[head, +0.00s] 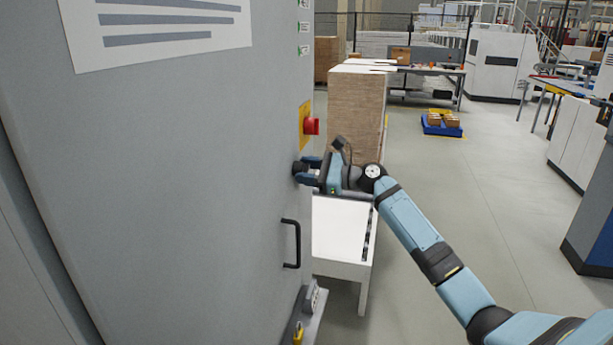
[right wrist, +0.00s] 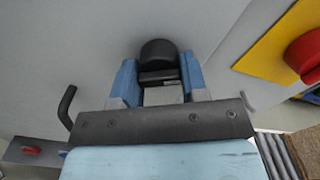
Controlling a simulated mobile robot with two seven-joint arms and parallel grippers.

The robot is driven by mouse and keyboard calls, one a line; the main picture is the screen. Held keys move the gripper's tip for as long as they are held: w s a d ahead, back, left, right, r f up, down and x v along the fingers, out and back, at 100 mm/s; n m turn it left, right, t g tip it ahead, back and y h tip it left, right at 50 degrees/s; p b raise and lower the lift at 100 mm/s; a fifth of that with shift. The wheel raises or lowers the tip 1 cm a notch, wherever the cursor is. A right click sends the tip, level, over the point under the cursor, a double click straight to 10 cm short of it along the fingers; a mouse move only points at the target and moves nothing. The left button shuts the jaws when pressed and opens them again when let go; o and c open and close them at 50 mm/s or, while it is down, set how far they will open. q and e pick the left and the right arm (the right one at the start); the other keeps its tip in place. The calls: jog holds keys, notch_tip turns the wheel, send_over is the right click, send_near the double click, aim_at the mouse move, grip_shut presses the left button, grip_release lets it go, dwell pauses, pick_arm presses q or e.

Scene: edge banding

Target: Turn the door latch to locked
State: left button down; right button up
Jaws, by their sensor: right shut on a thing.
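The door latch (head: 297,167) is a dark round knob on the grey door (head: 180,190), below the red button. It also shows as a black knob in the right wrist view (right wrist: 158,54), between the fingertips. My right gripper (head: 308,171) reaches it from the right and is shut on it. In the right wrist view, the blue fingers of the gripper (right wrist: 158,78) stand on both sides of the knob's dark grip. The fingers partly hide the latch, and I cannot tell which way it is turned. My left gripper is not in view.
A red button on a yellow plate (head: 305,120) sits just above the latch. A black door handle (head: 292,244) is below it. A white table (head: 340,235) and a stack of brown boards (head: 355,110) stand behind. The floor to the right is open.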

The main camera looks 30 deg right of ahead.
jog(key=n+b, duration=0.3)
jog(key=n, duration=0.1)
jog(key=shift+f+n, duration=0.15)
jog(key=shift+n, duration=0.25)
jog(key=n+b, duration=0.2)
jog(key=n, duration=0.1)
jog(key=shift+n+b, duration=0.3)
jog(key=shift+r+n+b, duration=0.2)
jog(key=shift+n+b, duration=1.15)
jog(key=shift+n, duration=0.55)
jog(key=o, duration=0.8)
jog(key=shift+o, duration=0.6)
jog(key=shift+d, duration=0.1)
